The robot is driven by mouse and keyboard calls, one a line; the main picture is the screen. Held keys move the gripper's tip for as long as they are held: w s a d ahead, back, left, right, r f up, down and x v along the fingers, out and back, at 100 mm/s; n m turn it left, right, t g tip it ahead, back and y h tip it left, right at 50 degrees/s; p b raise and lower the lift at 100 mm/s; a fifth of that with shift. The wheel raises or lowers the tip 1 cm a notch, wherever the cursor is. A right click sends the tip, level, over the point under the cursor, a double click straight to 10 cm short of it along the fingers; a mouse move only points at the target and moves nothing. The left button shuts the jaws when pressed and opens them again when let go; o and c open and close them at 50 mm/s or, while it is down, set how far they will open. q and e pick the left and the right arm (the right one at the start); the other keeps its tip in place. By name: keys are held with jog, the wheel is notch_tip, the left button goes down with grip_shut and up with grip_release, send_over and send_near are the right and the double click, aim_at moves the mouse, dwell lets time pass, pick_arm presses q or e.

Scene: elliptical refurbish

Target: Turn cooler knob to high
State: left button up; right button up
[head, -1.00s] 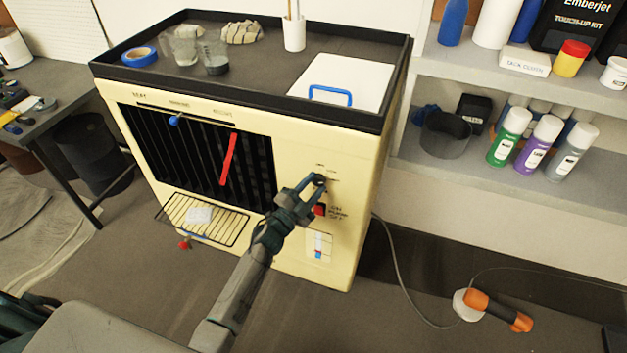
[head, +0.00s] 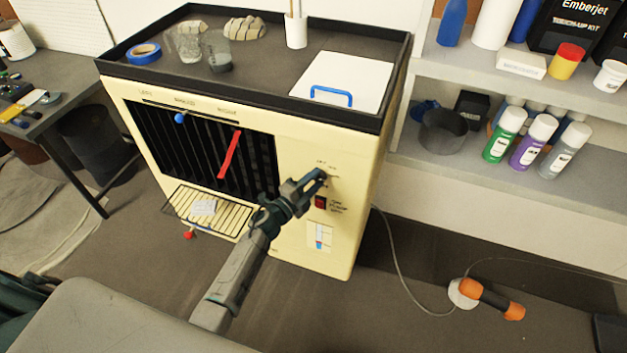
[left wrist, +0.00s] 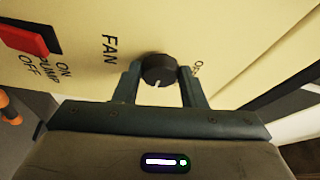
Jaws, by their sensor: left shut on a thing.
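The cream cooler (head: 290,150) stands in the middle of the head view, with a dark grille on its front. Its black round fan knob (left wrist: 159,70) shows in the left wrist view, with a white pointer mark and the label FAN beside it. My left gripper (head: 318,177) reaches the upper right of the cooler's front. In the left wrist view its two fingers (left wrist: 157,88) stand on either side of the knob and are shut on it. The gripper hides the knob in the head view. My right gripper is not in view.
A red pump switch (head: 320,202) is just below the knob. A tray (head: 262,88) with cups and tape tops the cooler. Shelves with spray cans (head: 504,135) stand at right. A cable and orange-handled tool (head: 490,298) lie on the floor.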

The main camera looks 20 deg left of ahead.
pick_arm(q)
jog(key=shift+f, duration=0.1)
jog(key=o, duration=1)
jog(key=shift+s, duration=0.1)
jog(key=b+v, duration=0.2)
jog(key=v, duration=0.8)
jog(key=shift+s+a, duration=0.2)
jog(key=shift+s, duration=0.1)
